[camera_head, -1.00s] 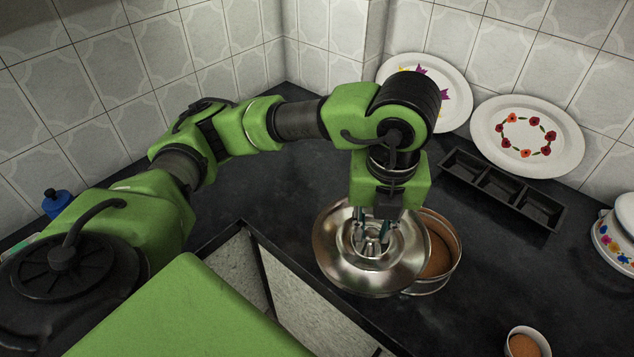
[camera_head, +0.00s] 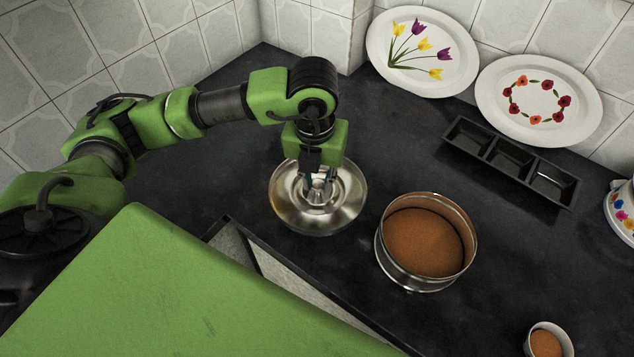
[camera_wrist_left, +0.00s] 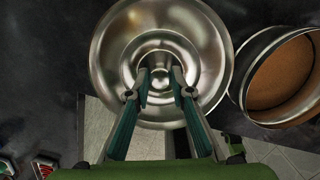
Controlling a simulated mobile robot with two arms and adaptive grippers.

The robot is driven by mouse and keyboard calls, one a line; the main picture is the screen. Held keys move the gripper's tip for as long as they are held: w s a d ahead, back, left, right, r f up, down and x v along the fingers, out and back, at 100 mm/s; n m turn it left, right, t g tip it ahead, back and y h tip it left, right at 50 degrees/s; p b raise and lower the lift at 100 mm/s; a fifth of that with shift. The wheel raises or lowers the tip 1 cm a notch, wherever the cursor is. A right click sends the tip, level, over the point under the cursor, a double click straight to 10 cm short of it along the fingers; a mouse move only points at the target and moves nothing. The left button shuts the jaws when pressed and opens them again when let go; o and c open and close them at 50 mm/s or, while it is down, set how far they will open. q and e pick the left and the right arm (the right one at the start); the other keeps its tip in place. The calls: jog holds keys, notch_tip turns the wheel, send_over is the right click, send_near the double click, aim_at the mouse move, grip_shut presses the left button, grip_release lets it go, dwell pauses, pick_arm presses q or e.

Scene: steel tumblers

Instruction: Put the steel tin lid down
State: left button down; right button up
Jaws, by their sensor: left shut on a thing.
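The steel tin lid (camera_head: 345,200) is round and shiny, with a small knob in its middle. My left gripper (camera_head: 319,190) points down at the lid's centre and is shut on its knob. In the left wrist view the lid (camera_wrist_left: 215,60) lies under both fingers (camera_wrist_left: 162,92), which close in around the knob. The lid is left of the open round steel tin (camera_head: 398,270), apart from it, over the dark worktop. I cannot tell whether the lid touches the worktop. The tin holds a brown powder (camera_head: 424,243). My right gripper is not in view.
A black three-part tray (camera_head: 510,165) and two flowered plates, one with tulips (camera_head: 425,55) and one with a red wreath (camera_head: 538,100), are at the back. A small cup (camera_head: 549,342) stands front right. The worktop's front edge is close to the lid.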

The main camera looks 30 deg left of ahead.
aim_at(317, 184)
pick_arm(q)
jog(key=shift+w+a+f, duration=0.2)
jog(key=shift+w+f, duration=0.2)
jog(key=shift+f, duration=0.1)
jog(key=shift+w+a+f, duration=0.2)
jog(key=shift+w+f, duration=0.15)
jog(key=shift+f, duration=0.1)
jog(key=shift+w+f, duration=0.15)
jog(key=shift+f, duration=0.05)
jog(key=f, duration=0.1)
jog(key=f+p, duration=0.1)
jog(key=f, duration=0.1)
jog(key=shift+w+a+p, duration=0.3)
jog(key=shift+p, duration=0.1)
jog(key=shift+f, duration=0.6)
jog(key=c, duration=1.8)
grip_release()
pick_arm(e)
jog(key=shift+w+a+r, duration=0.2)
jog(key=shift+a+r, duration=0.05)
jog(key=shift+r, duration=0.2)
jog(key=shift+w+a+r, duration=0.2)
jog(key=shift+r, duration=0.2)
